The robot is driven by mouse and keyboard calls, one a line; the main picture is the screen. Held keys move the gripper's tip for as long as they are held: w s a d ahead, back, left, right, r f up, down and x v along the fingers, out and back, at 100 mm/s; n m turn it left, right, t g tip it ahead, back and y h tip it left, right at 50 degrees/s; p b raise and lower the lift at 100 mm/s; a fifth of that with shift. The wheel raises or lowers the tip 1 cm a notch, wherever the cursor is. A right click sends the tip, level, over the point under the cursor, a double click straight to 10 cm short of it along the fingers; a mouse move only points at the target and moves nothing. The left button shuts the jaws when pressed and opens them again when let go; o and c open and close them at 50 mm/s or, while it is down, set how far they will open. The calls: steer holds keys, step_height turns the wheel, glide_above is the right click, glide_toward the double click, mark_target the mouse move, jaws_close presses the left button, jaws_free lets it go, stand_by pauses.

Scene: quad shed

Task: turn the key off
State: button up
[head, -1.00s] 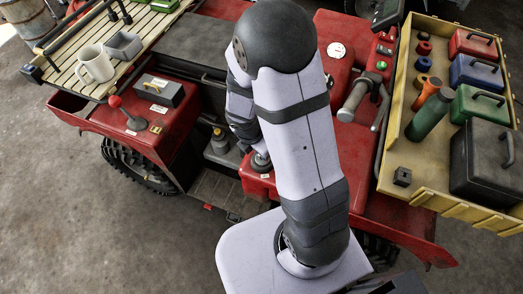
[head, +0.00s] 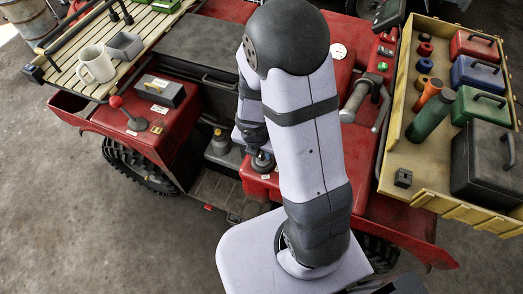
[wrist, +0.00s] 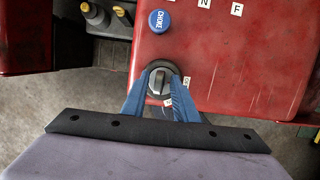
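The key switch (wrist: 160,82) is a round dark dial with a grey upright grip, on the red bodywork in the wrist view. Its grip points roughly up and down in the picture. My gripper (wrist: 161,88) has its two blue fingers apart, one on each side of the dial. I cannot tell whether the fingertips touch the switch. Small white labels lie just below and right of the dial, partly hidden by the right finger. In the head view my arm hides much of this area, and the fingers cannot be made out.
A blue choke knob (wrist: 160,21) stands just above the switch. A yellow-capped dark bottle (wrist: 94,13) is at upper left. In the head view, a handlebar grip (head: 355,100), a yellow tray (head: 395,165) of tool boxes and a red-knobbed lever (head: 116,103) surround my arm.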

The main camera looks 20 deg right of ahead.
steer(key=shift+r, duration=0.15)
steer(key=p+v, duration=0.2)
steer(key=d+p+v, duration=0.1)
steer(key=p+v, duration=0.2)
steer(key=w+p+v, duration=0.1)
steer(key=p+v, duration=0.1)
steer(key=p, duration=0.1)
steer(key=shift+d+r, duration=0.1)
steer(key=shift+r, duration=0.35)
steer(key=shift+m, duration=0.3)
